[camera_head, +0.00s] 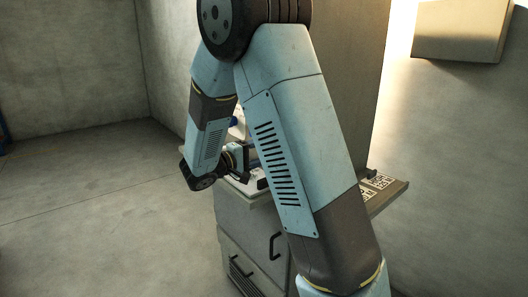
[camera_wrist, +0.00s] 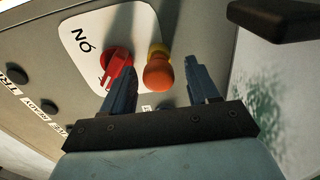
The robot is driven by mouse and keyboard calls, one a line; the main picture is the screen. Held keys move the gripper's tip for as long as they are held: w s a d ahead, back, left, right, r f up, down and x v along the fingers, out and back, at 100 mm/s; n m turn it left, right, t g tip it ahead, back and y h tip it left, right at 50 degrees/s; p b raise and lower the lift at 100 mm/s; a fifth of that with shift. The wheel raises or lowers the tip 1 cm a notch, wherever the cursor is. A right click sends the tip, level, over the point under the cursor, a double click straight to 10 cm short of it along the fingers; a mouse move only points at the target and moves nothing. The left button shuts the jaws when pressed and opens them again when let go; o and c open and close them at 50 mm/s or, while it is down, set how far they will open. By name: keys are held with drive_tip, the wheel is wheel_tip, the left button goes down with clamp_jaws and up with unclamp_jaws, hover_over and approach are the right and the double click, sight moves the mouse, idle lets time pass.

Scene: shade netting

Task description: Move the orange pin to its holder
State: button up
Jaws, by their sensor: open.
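The orange pin (camera_wrist: 158,74) shows in the wrist view as a rounded orange knob, with a yellow part (camera_wrist: 157,50) just behind it. It stands beside a red switch (camera_wrist: 116,68) on a white plate. My gripper (camera_wrist: 160,68) is open, and its two dark fingers lie left and right of the orange pin in the picture. The left finger overlaps the red switch's lower edge in view. I cannot tell whether either finger touches anything. In the head view, my arm hides the pin. I cannot identify the holder in either view.
The grey panel (camera_wrist: 52,58) carries printed labels and black buttons. A dark bar (camera_wrist: 280,18) juts in at upper right. In the head view, a grey cabinet (camera_head: 246,222) with dark handles stands behind my arm, and a side shelf (camera_head: 396,190) bears printed markers. Open floor lies left.

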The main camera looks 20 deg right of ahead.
drive_tip(key=shift+d+r, duration=0.1)
drive_tip(key=shift+d, duration=0.05)
idle(0.5)
clamp_jaws()
idle(0.4)
